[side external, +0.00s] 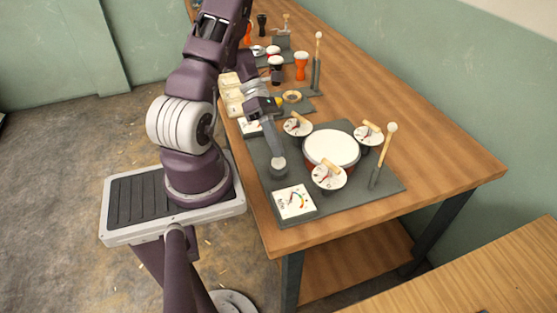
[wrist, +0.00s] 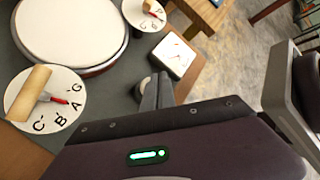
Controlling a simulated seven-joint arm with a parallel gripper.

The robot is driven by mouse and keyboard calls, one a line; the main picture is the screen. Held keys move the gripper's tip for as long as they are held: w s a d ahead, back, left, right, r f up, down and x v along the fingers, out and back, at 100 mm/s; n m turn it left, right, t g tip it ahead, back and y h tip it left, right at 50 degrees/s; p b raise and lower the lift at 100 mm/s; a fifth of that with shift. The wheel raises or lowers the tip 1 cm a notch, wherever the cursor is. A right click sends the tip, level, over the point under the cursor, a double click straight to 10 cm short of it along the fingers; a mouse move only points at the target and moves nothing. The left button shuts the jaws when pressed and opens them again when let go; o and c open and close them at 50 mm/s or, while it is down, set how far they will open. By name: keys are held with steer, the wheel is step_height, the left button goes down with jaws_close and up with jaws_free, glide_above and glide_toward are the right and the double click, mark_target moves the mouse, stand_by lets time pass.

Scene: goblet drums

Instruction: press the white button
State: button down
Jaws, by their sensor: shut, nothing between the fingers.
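The white button (side external: 279,162) is a small pale round cap on a dark base at the near left of the grey drum board. It also shows in the wrist view (wrist: 143,88), partly hidden by the fingers. My gripper (side external: 273,146) points down at the button from just above. In the wrist view my gripper (wrist: 158,82) is shut and empty, its dark fingertips right beside the button's edge in the picture. I cannot tell whether they touch it.
A white-topped drum (side external: 331,148) stands right of the button, with round lettered dials (side external: 329,176) around it. A white square meter (side external: 294,202) lies in front of the button. A mallet (side external: 384,155) stands upright at the right. Smaller drums (side external: 301,66) stand further back.

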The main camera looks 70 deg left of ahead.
steer(key=shift+f, duration=0.15)
steer(key=shift+f, duration=0.3)
steer(key=shift+f, duration=0.95)
stand_by(1.1)
steer(key=shift+r, duration=1.4)
steer(key=shift+r, duration=2.5)
steer(key=shift+r, duration=0.1)
